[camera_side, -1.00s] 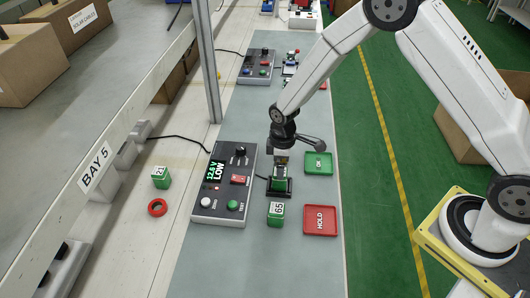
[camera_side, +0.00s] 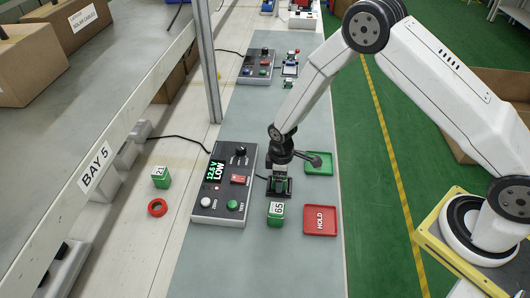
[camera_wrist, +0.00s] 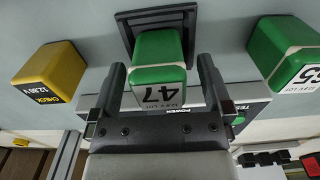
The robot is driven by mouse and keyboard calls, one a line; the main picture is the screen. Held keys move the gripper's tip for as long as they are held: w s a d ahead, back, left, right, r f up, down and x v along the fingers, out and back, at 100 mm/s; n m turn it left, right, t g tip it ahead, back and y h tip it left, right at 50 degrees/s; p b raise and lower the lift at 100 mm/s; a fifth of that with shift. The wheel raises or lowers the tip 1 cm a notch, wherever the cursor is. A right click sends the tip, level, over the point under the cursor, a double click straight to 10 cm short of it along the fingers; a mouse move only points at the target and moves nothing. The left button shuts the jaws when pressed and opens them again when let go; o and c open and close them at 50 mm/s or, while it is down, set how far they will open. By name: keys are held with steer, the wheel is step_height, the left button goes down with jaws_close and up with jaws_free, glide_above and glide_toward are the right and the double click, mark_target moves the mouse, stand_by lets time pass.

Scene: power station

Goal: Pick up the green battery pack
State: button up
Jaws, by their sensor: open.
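A green battery pack with a white end marked 47 (camera_wrist: 160,75) stands in a black cradle (camera_wrist: 128,32) in the wrist view. In the side view this pack (camera_side: 280,184) shows only in part beneath my gripper (camera_side: 280,170). My gripper (camera_wrist: 163,72) is open, with one finger on each side of the pack. I cannot tell whether either finger touches it. A second green pack marked 65 (camera_side: 276,214) stands in front of the cradle, and it also shows at the right in the wrist view (camera_wrist: 283,50). Another green pack (camera_side: 161,178) stands left of the tester.
The tester (camera_side: 222,185) reads 12.6 V LOW beside the cradle. A green tray (camera_side: 322,169) and a red HOLD tray (camera_side: 320,221) lie to the right. A yellow CHECK block (camera_wrist: 50,70) stands near the cradle.

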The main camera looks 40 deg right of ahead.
steer(key=shift+f, duration=0.85)
jaws_close()
